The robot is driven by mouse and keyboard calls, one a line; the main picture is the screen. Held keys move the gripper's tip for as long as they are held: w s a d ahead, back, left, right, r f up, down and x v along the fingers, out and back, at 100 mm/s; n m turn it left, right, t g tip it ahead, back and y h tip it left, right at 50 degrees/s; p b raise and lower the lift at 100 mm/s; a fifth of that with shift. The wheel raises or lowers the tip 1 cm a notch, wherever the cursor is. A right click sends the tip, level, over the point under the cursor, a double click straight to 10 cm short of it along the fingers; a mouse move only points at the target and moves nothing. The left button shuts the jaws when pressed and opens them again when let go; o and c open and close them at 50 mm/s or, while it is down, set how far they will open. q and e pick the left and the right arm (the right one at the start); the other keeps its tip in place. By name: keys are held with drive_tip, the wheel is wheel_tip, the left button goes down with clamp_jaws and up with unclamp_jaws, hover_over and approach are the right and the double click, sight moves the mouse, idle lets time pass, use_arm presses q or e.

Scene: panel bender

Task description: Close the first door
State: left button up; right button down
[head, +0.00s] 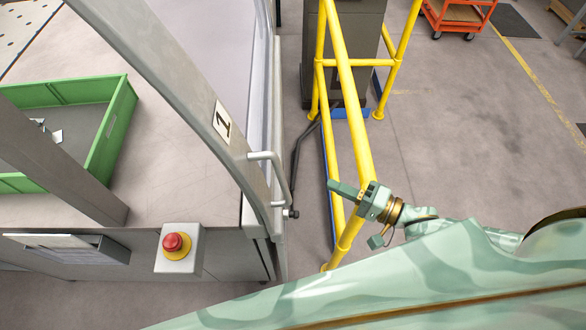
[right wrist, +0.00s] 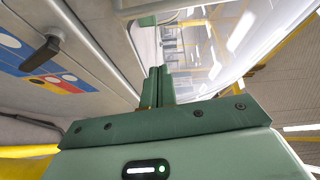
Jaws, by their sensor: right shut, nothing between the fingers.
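The first door (head: 165,70) is a grey-framed panel with a "1" label (head: 222,123), running diagonally from the upper left of the head view. Its pale bar handle (head: 283,172) sticks out on the right, just below the label. My right gripper (head: 345,190) is shut and empty, to the right of the handle and apart from it, by the yellow railing. In the right wrist view its green fingers (right wrist: 160,88) are pressed together, with a pale bar (right wrist: 165,9) above them. My left gripper is not in view.
A yellow railing (head: 345,70) stands right of the machine, close to my right gripper. A green crate (head: 118,125) sits on the machine table (head: 170,165). A red emergency button (head: 176,244) is at the front. Open floor lies to the right, with an orange cart (head: 455,18) far back.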

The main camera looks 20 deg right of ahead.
drive_tip(key=w+a+m+p, duration=0.1)
drive_tip(key=w+a+p, duration=0.1)
drive_tip(key=a, duration=0.7)
drive_tip(key=shift+w+r+p, duration=0.2)
drive_tip(key=shift+w+p, duration=0.15)
drive_tip(key=shift+w, duration=0.2)
